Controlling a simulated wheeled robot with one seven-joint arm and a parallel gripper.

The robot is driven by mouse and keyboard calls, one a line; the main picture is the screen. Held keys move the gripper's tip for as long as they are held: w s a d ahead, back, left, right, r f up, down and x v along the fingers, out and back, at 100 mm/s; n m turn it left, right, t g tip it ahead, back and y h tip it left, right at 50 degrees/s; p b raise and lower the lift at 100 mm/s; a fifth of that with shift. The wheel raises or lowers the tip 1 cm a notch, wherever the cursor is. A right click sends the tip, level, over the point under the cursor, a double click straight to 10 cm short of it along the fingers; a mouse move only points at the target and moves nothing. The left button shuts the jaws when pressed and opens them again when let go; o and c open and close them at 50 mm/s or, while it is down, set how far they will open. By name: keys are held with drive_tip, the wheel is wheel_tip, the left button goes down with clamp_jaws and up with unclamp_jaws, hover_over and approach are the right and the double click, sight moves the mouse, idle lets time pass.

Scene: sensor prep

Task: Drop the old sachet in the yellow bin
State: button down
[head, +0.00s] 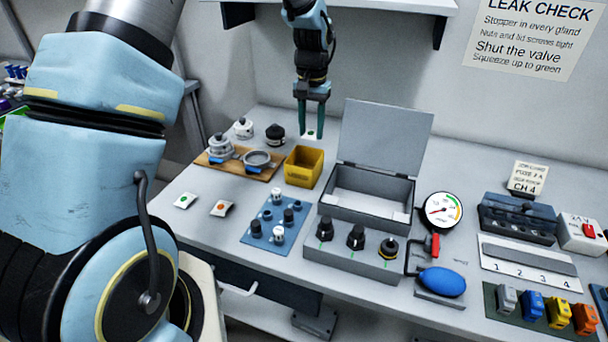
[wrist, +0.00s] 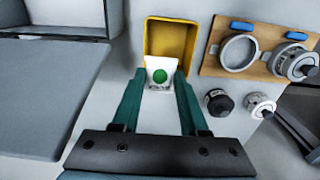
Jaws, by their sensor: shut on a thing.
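My gripper (head: 311,132) is shut on a white sachet with a green dot (head: 309,135) and holds it up in the air. In the wrist view the sachet (wrist: 159,74) sits between the two green fingertips (wrist: 160,80). The open yellow bin (head: 303,167) stands on the bench below the gripper in the head view. In the wrist view the sachet overlaps the edge of the bin (wrist: 172,22); it is outside the bin. Two more sachets lie on the bench at left, one with a green dot (head: 185,201) and one with an orange dot (head: 222,208).
A wooden board (head: 236,170) with metal rings is left of the bin, with a black gland part (head: 275,134) behind it. A grey case with a raised lid (head: 385,140) stands close on the right. A blue mat (head: 262,238) with small parts lies in front.

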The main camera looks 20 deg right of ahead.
drive_tip(key=shift+f, duration=0.2)
drive_tip(key=shift+c, duration=1.8)
unclamp_jaws()
drive_tip(key=shift+r, duration=0.1)
wheel_tip(320, 180, up, 11)
drive_tip(key=b, duration=0.2)
drive_tip(key=shift+b, duration=0.3)
drive_tip(key=shift+f, duration=0.2)
drive_tip(key=a+f+n, duration=0.3)
drive_tip(key=a, duration=1.3)
drive_tip(key=s+a+f+n, duration=0.2)
drive_tip(key=s+a, duration=0.3)
drive_tip(key=a, duration=0.3)
drive_tip(key=s+a+f+n+t, duration=0.1)
drive_tip(key=s+a+f, duration=0.1)
drive_tip(key=s+a, duration=0.4)
drive_tip(key=shift+s+a+n+t, duration=0.2)
drive_tip(key=shift+a+n+t, duration=0.15)
drive_tip(key=shift+a, duration=0.65)
